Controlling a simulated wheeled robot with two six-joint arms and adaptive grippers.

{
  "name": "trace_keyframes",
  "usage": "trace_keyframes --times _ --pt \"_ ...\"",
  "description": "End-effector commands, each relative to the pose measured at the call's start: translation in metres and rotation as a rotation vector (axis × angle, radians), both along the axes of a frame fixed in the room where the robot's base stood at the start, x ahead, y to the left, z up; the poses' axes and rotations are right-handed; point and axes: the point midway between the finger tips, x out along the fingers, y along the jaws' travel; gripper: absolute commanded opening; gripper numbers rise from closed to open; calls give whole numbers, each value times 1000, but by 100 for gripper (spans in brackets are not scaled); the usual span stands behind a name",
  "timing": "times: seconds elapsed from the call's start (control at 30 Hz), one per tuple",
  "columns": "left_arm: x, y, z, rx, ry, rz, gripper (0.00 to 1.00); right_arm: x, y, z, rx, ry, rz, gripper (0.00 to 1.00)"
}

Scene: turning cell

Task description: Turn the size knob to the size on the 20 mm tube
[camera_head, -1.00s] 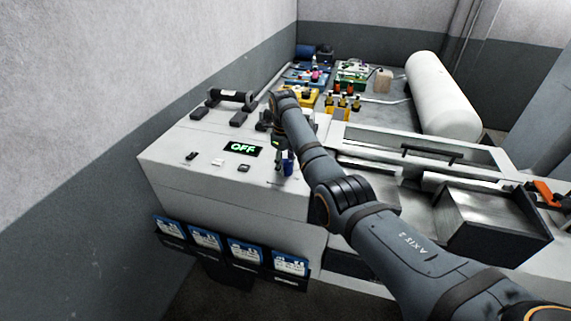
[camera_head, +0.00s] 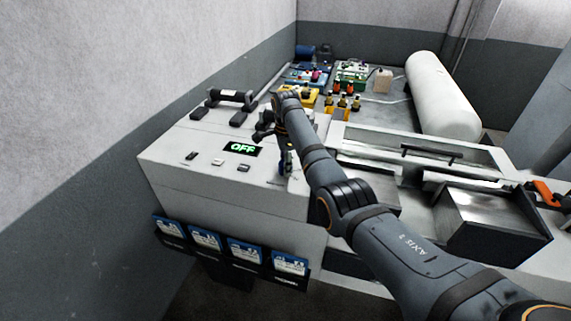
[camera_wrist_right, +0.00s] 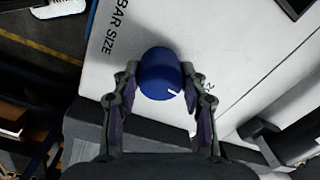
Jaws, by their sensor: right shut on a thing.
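The size knob (camera_wrist_right: 162,72) is blue, with a white pointer line on its face. It stands on the white panel beside the printed words "BAR SIZE" in the right wrist view. My right gripper (camera_wrist_right: 157,94) has its two fingers on either side of the knob and is shut on it. The pointer line points toward the lower right, near a partly hidden number. In the head view my right gripper (camera_head: 286,160) is over the panel's right part and mostly hides the knob. My left gripper is not in view. I cannot make out a 20 mm tube.
A display reading OFF (camera_head: 243,149) and small switches sit on the white cabinet (camera_head: 230,210). Blue-headed cards (camera_head: 246,254) hang in front. Yellow bottles (camera_head: 345,104), bins and a large white cylinder (camera_head: 440,95) stand behind. Metal trays (camera_head: 495,215) lie to the right.

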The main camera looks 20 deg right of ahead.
Motion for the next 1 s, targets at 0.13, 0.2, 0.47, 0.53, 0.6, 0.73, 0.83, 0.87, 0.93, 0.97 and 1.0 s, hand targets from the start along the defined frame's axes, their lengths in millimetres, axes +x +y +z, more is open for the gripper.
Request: trace_keyframes --times 0.13,0.2,0.47,0.53,0.6,0.73,0.83,0.87,0.93,0.97,1.0 --pt "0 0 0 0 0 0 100 2 0 3 1 -7 61 12" --pt "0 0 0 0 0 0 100 2 0 3 1 -7 82 12" --pt "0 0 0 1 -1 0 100 2 0 3 0 -8 120 12" --pt "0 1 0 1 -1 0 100 2 0 3 0 -8 122 12" --pt "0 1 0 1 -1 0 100 2 0 3 0 -9 123 12" --pt "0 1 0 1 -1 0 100 2 0 3 -1 -9 122 12" --pt "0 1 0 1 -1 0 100 2 0 4 -1 -9 122 45" --pt "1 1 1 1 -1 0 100 2 0 4 -1 -9 122 49" --pt "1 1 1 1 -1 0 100 2 0 3 -1 -8 122 58" --pt "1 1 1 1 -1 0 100 2 0 3 0 -7 121 62" --pt "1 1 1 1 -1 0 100 2 0 3 0 -6 121 66"
